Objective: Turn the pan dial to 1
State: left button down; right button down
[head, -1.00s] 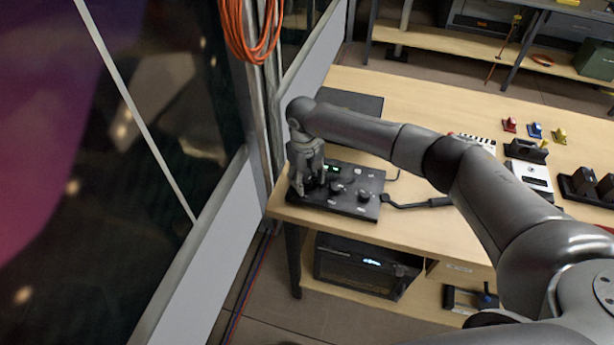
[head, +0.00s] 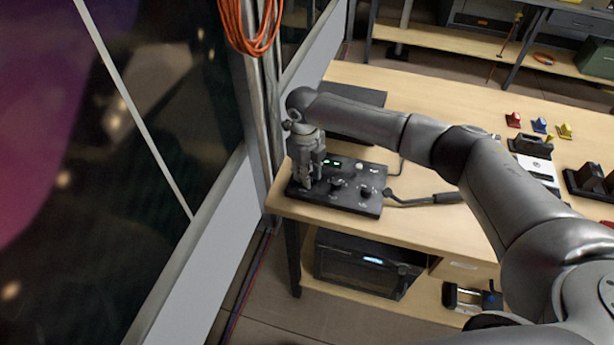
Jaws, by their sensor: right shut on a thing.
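The black control panel (head: 345,202) lies flat on the wooden table near its left front corner. It has a green-lit display (head: 331,163) and several knobs. Two dark dials show clear of the gripper, a middle one (head: 337,184) and a right one (head: 366,193). My right gripper (head: 308,184) points down at the left end of the panel and is shut on a dial there. That dial is mostly hidden by the fingers. I cannot read its setting or any label. My left gripper is not in view.
The wooden table (head: 430,120) has bare room behind my right arm. A cable with a thick black part (head: 435,198) runs right from the panel. A window wall stands close on the left, with an orange cable coil (head: 250,28). A black unit (head: 360,265) sits on the shelf below.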

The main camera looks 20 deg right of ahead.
jog(key=n+b, duration=0.9)
jog(key=b, duration=0.1)
jog(key=shift+f, duration=0.2)
jog(key=n+b, duration=0.2)
jog(key=n, duration=0.1)
jog(key=shift+d+r+n+y+b, duration=0.1)
jog(key=shift+n+y+b, duration=0.2)
jog(key=shift+b, duration=0.05)
jog(key=shift+r+n+b, duration=0.15)
jog(key=shift+n+b, duration=0.7)
jog(key=shift+n, duration=0.55)
jog(key=c, duration=1.2)
grip_release()
jog(key=r, duration=1.2)
jog(key=shift+s+d, duration=0.1)
jog(key=shift+s, duration=0.15)
